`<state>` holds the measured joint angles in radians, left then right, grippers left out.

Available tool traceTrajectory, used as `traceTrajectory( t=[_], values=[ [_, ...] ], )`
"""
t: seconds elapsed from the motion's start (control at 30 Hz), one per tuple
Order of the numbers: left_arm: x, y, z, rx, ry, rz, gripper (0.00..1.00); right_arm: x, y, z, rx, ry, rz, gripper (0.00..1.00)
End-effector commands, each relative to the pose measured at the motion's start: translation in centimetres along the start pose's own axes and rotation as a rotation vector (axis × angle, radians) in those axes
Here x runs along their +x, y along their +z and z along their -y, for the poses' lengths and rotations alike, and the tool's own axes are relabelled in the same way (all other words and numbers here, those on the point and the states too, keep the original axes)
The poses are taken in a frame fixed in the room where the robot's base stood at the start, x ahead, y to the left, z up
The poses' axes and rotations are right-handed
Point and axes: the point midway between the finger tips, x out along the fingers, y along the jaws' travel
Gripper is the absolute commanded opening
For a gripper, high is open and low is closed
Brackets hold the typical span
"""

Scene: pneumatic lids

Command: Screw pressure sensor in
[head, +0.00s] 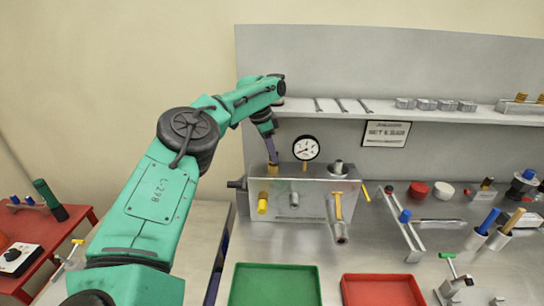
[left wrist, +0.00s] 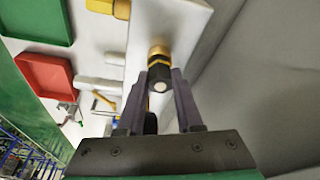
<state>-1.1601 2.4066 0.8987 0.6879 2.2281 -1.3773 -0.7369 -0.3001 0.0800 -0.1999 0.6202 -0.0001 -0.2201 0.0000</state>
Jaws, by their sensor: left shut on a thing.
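The pressure sensor (left wrist: 160,76) is a small dark cylinder with a pale round end and a brass collar. It sits between the two fingers of my left gripper (left wrist: 160,88), which is shut on it. In the head view, my left gripper (head: 271,155) points down at the top left of the grey metal manifold block (head: 312,186), and a brass fitting (head: 272,170) shows just below the fingertips. The brass part meets the block's top in the wrist view; how deep it is seated cannot be told. My right gripper is not in view.
A pressure gauge (head: 306,148) stands on the block just right of my left gripper. A shelf (head: 390,112) runs behind and above. A green tray (head: 274,266) and a red tray (head: 382,280) lie in front; several parts and tools stand at the right.

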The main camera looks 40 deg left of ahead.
Motion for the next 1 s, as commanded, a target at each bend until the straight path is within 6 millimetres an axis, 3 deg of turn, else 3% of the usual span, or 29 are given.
traceTrajectory(
  t=[0.23, 0.27, 0.33, 0.57, 0.6, 1.0],
  values=[
    [-0.08, -0.05, 0.0, 0.006, 0.0, -0.001, 0.0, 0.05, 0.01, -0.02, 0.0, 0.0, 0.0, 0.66],
    [-0.08, -0.05, 0.0, 0.005, 0.0, -0.001, 0.42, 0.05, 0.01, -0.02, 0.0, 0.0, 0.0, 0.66],
    [-0.07, -0.05, 0.0, 0.005, 0.0, -0.001, 0.69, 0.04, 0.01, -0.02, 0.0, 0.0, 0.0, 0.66],
    [-0.05, -0.04, -0.01, 0.005, 0.001, -0.001, 0.69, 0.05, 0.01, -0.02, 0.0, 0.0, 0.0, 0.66],
    [-0.04, -0.04, -0.01, 0.005, 0.001, -0.001, 0.59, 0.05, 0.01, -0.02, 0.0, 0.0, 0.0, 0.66],
    [0.21, 0.02, -0.02, -0.028, -0.008, -0.001, 0.59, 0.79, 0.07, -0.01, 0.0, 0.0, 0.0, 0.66]
  ],
)
